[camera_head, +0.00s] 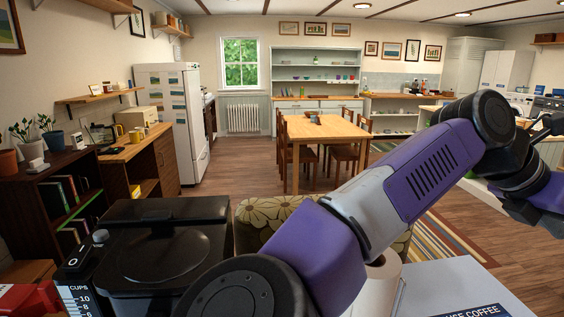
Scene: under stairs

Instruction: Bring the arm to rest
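My arm (433,172) is purple and grey with black joints. It rises from the bottom middle of the head view to a black joint at the upper right. From there it bends down and leaves the picture at the right edge. My gripper cannot be made out in this view, so its fingers and anything in them are hidden from me.
A black coffee maker (160,250) stands close at the lower left, with a white paper roll (379,287) by my arm. A dark shelf (50,195) is at left. A wooden table (325,130) with chairs stands farther back. Open floor (235,165) lies between.

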